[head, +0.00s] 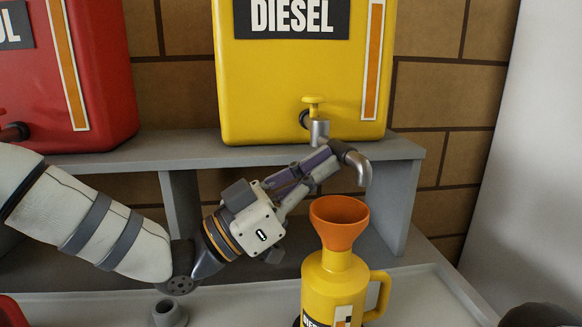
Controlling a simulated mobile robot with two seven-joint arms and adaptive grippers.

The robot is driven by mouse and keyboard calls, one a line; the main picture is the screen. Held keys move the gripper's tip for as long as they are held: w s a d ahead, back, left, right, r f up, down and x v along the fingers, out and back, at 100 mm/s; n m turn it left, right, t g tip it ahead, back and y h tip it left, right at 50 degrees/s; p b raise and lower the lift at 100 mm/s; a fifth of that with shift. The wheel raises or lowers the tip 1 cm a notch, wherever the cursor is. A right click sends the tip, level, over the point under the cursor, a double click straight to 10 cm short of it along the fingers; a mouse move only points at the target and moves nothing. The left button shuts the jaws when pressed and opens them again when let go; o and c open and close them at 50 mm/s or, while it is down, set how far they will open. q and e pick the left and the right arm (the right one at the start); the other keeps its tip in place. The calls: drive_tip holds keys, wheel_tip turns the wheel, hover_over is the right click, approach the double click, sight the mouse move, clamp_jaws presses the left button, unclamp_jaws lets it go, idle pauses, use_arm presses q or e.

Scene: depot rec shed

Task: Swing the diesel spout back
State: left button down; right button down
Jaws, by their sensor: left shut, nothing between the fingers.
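The yellow diesel tank (290,95) stands on a grey shelf and has a yellow tap knob (313,102) low on its front. Its metal diesel spout (357,163) points to the right and bends down at its end. The spout end is above the orange funnel (340,216), a little to its right. The funnel sits in the neck of a yellow jug (333,280). My left gripper (328,160) is shut and empty, with its fingertips at the left side of the spout near its pivot. I cannot tell whether they touch it. My right gripper is not in view.
The grey shelf (210,150) runs under the tanks, with an upright on each side of my left gripper. A red tank (100,90) stands at the left. A small grey fitting (168,313) and a red object (10,312) are at the bottom left. A dark object is at the bottom right.

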use_arm(q)
drive_tip(key=shift+w+d+r, duration=0.1)
drive_tip(key=shift+d, duration=0.8)
